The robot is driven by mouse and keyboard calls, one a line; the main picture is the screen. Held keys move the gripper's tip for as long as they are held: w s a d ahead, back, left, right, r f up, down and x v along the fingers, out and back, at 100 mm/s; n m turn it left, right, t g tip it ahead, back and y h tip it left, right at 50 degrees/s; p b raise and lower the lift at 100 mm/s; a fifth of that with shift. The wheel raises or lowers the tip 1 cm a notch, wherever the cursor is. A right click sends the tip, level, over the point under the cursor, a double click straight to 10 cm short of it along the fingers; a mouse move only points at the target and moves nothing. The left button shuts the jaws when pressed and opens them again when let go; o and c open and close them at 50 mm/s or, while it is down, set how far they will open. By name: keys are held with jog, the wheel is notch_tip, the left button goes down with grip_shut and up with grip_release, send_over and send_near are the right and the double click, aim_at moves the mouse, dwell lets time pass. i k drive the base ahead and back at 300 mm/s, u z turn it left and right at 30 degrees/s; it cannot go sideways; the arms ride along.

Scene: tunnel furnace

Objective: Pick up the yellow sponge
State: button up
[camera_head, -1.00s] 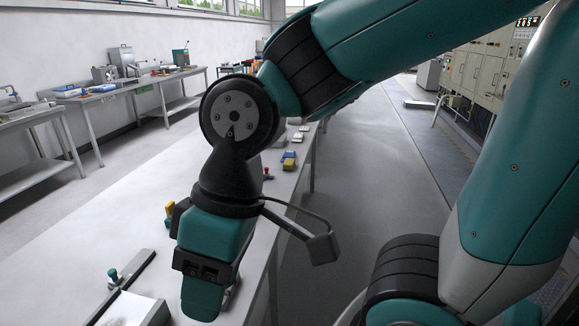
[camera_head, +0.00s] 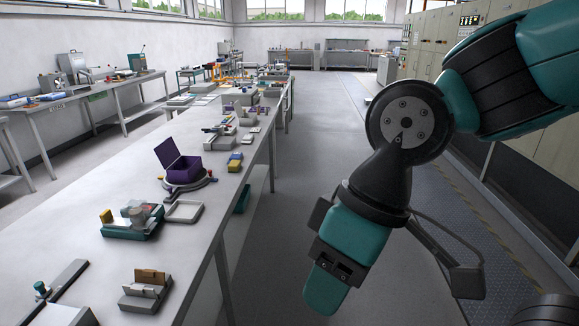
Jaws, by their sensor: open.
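My gripper (camera_head: 324,292) hangs at the right, over the grey floor beside the long table and apart from it; nothing shows held in it. The gap between its fingers is hard to see from here. A small yellow and blue block (camera_head: 235,161) lies near the table's right edge, further back. Another small yellow block (camera_head: 106,216) sits at the left side of a teal device, nearer to me. Both are small in the picture, and I cannot tell for sure which is the sponge.
The long grey table (camera_head: 90,245) runs away from me on the left. The aisle floor is clear; grey cabinets stand at the right.

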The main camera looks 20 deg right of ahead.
aim_at(234, 166)
jog(key=z, duration=0.6)
jog(key=i, duration=0.85)
jog(key=z, duration=0.5)
jog(key=i, duration=1.1)
jog(key=u, duration=0.65)
jog(key=i, duration=0.85)
jog(key=u, duration=1.15)
jog(key=i, duration=0.35)
jog(key=u, duration=0.2)
